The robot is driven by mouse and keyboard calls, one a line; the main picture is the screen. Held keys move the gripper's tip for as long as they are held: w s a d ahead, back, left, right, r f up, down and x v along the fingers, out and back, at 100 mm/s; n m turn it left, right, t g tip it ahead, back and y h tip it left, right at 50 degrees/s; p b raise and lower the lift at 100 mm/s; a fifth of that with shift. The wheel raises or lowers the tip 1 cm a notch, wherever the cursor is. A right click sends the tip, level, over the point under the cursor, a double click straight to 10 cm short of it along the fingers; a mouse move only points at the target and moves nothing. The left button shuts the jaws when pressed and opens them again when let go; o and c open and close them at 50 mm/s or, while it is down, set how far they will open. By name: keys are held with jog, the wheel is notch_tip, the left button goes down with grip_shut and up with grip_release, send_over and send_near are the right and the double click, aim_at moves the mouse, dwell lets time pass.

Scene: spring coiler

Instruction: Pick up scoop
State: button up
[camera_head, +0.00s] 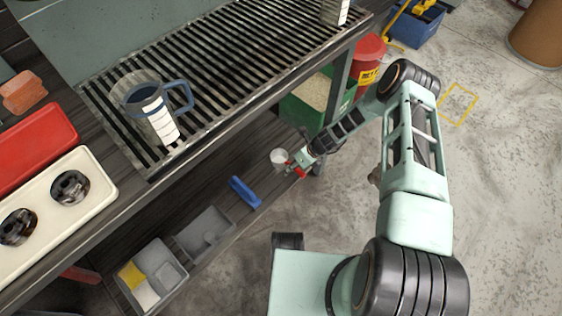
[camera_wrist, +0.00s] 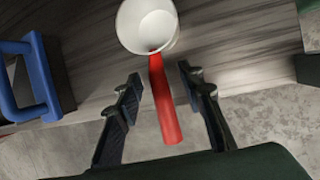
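The scoop has a white round cup (camera_wrist: 148,25) and a red handle (camera_wrist: 163,100). It lies on the dark wooden lower shelf, with the handle pointing out over the shelf's front edge. In the head view the scoop (camera_head: 279,156) shows small at the shelf's right end. My gripper (camera_wrist: 158,82) is open in the wrist view, with one finger on each side of the red handle. A gap shows between the handle and both fingers. In the head view my gripper (camera_head: 293,170) is at the scoop, its fingers too small to make out.
A blue handled object (camera_wrist: 38,80) stands left of the scoop; it also shows in the head view (camera_head: 245,192). Grey bins (camera_head: 205,237) sit farther left on the shelf. A slatted rack with a measuring jug (camera_head: 152,108) is above.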

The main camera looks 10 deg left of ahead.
grip_shut()
jog(key=shift+r, duration=0.1)
jog(key=shift+r, duration=0.1)
jog(key=shift+r, duration=0.25)
jog(key=r, duration=0.1)
jog(key=r+p, duration=0.2)
jog(key=shift+s+d+r, duration=0.1)
jog(key=shift+s+r, duration=0.1)
jog(key=shift+s, duration=0.05)
jog(key=s+d+r+p, duration=0.3)
jog(key=s+r, duration=0.6)
jog(key=s, duration=0.4)
jog(key=shift+p, duration=0.75)
